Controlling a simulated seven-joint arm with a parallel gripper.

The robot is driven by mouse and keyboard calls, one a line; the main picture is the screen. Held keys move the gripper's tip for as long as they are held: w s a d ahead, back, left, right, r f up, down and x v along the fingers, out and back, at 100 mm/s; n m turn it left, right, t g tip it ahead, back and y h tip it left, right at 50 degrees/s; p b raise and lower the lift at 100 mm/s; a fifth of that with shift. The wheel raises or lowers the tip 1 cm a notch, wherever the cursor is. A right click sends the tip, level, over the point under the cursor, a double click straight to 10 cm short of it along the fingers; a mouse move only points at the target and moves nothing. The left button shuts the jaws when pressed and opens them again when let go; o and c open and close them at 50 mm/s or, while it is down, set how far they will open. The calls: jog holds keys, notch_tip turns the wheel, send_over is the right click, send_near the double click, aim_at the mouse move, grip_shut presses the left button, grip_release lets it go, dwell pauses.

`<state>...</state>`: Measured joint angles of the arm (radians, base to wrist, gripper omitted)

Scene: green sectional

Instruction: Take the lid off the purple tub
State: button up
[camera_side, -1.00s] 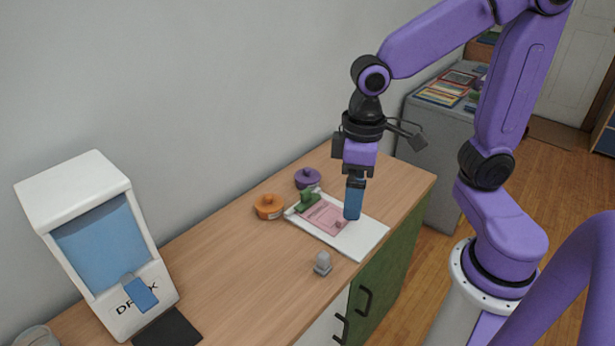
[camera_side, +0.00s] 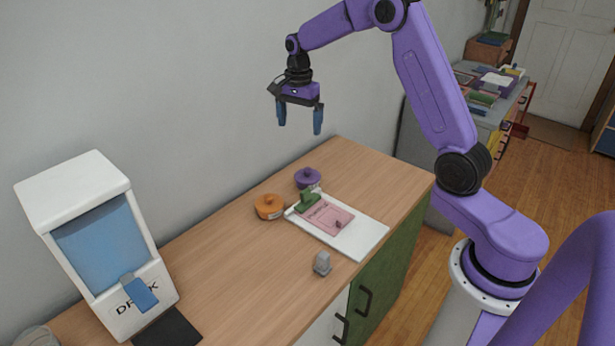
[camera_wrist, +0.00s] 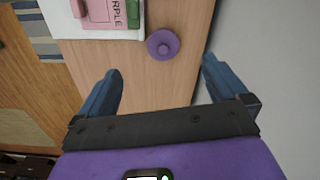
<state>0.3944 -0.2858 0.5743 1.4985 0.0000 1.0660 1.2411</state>
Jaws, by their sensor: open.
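The purple tub (camera_side: 308,185) stands at the back of the wooden counter near the wall, with its purple lid (camera_side: 307,175) on top and a small knob in the middle. In the wrist view the lid (camera_wrist: 163,43) shows from above, beyond the fingertips and roughly midway between them. My gripper (camera_side: 298,130) is open and empty, with blue fingers pointing down, well above the counter and the tub. In the wrist view my gripper (camera_wrist: 160,75) has its fingers spread wide, with nothing between them.
An orange lidded tub (camera_side: 269,207) stands left of the purple one. A white board (camera_side: 365,236) with a pink card (camera_side: 325,215) and a green clip (camera_side: 310,201) lies to the right. A small grey object (camera_side: 322,263) and a drink dispenser (camera_side: 95,235) stand nearer. The wall rises close behind.

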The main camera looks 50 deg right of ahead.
jog(key=w+d+f+m, duration=0.1)
jog(key=d+m, duration=0.2)
jog(key=d, duration=0.1)
send_near(308, 168)
notch_tip(308, 168, down, 10)
jog(key=shift+a+f, duration=0.1)
jog(key=shift+a, duration=0.05)
dwell(0.4)
jog(key=c, duration=0.8)
